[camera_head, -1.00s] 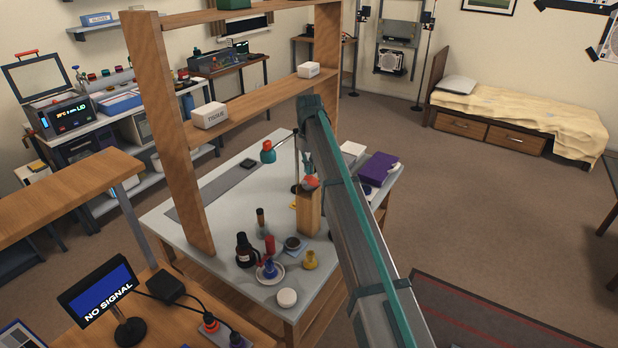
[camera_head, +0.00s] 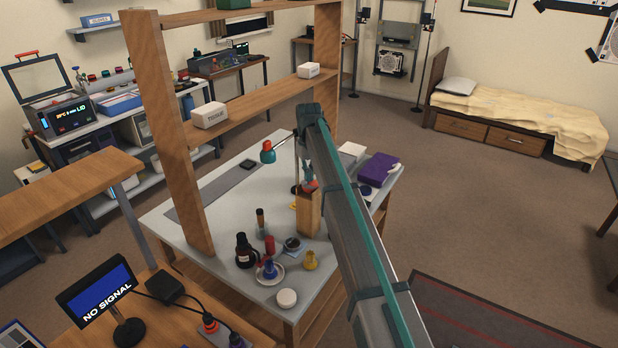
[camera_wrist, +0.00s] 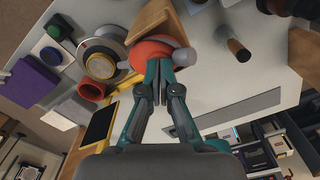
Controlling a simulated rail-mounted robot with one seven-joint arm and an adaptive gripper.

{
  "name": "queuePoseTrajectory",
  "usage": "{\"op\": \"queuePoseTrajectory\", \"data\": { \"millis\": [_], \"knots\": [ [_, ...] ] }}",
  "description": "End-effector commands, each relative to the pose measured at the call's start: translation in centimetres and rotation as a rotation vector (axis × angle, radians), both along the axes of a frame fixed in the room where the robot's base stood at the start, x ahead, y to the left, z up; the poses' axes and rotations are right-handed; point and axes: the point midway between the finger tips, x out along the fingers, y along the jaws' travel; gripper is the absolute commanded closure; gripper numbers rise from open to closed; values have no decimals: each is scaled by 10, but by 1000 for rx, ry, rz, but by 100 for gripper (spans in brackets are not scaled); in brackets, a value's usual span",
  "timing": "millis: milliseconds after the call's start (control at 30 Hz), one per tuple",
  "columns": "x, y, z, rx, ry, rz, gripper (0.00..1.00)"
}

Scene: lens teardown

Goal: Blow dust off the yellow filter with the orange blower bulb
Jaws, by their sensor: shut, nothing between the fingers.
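The orange blower bulb (camera_wrist: 152,52) sits on a wooden block in the wrist view, with a pale part at its right. It also shows in the head view (camera_head: 310,187), partly covered by my gripper. My gripper (camera_wrist: 159,66) is shut and empty, with its teal fingertips right at the bulb's near side; I cannot tell whether they touch it. A round ringed part with a yellowish centre (camera_wrist: 100,66) lies left of the bulb and may be the yellow filter. A small yellow patch (camera_head: 293,206) shows left of the block in the head view.
The wooden block (camera_head: 309,214) stands on the grey table (camera_head: 215,258). Bottles, a saucer (camera_head: 270,274) and a white round jar (camera_head: 287,298) stand nearer. A wooden shelf frame (camera_head: 170,140) rises at left.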

Motion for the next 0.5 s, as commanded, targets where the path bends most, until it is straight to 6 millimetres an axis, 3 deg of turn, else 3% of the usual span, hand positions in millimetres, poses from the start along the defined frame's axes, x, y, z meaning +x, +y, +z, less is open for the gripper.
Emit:
{"op": "queuePoseTrajectory", "data": {
  "millis": [500],
  "knots": [
    [0, 0, 28, -1, 1, 0, 100]
  ]
}}
